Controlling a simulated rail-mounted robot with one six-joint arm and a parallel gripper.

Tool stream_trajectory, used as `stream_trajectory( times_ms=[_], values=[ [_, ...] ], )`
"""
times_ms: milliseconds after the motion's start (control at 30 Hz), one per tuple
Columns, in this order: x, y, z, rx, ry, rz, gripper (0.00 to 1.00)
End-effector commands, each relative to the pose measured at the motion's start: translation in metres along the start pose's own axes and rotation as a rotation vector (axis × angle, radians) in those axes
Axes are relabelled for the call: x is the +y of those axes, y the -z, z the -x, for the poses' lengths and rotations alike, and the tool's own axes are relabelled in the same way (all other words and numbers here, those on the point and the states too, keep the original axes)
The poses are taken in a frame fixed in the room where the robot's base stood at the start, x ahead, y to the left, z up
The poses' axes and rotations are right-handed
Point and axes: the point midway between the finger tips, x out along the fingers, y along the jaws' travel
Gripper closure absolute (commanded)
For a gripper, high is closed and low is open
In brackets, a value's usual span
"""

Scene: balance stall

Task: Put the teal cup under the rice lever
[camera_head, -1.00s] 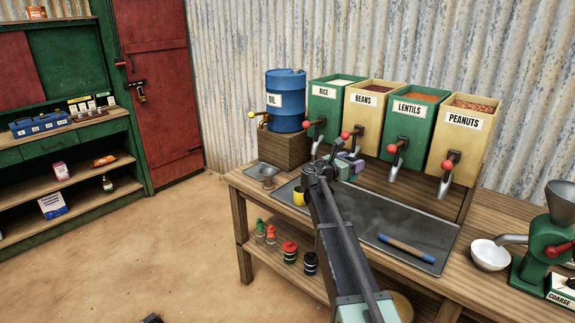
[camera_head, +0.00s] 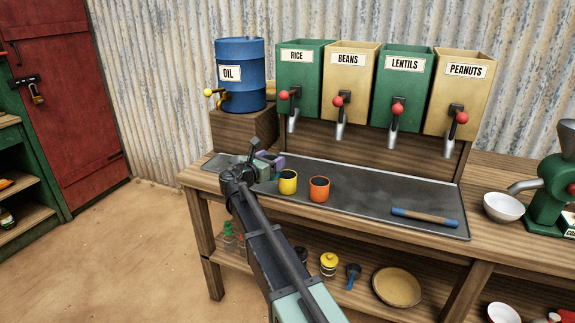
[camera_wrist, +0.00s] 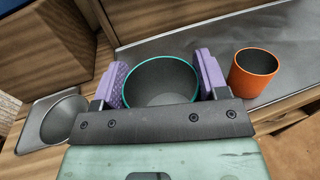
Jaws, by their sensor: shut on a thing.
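My gripper (camera_head: 270,163) is over the left end of the grey counter tray (camera_head: 365,199), left of the yellow cup. In the wrist view its purple finger pads (camera_wrist: 160,76) are shut on the teal cup (camera_wrist: 160,84), one on each side. The cup has a bright teal rim and looks empty. In the head view I cannot make the cup out clearly behind the gripper. The rice bin (camera_head: 301,72) is green, with a red-knobbed rice lever (camera_head: 284,95) and a metal spout (camera_head: 292,123), above and right of my gripper.
A yellow cup (camera_head: 288,182) and an orange cup (camera_head: 319,189) stand on the tray. A wooden roller (camera_head: 425,218) lies farther right. The blue oil drum (camera_head: 240,75) is on a wooden block (camera_head: 243,132) at left. A metal pan (camera_wrist: 56,122) is left of my gripper.

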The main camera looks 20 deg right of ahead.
Motion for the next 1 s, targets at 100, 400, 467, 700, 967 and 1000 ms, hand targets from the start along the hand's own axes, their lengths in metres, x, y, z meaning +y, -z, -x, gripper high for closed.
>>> stream_trajectory(
  times_ms=[100,400,467,700,967,1000],
  values=[
    [0.011,0.0,-0.033,0.0,0.003,0.0,0.56],
    [0.035,0.0,-0.121,0.0,0.001,0.0,0.56],
    [0.039,0.0,-0.136,0.0,0.002,0.0,0.56],
    [0.051,0.002,-0.184,0.0,0.0,0.0,0.56],
    [0.049,0.034,-0.179,0.0,-0.001,0.0,0.56],
    [0.049,0.033,-0.179,0.0,-0.001,0.0,0.56]
  ],
)
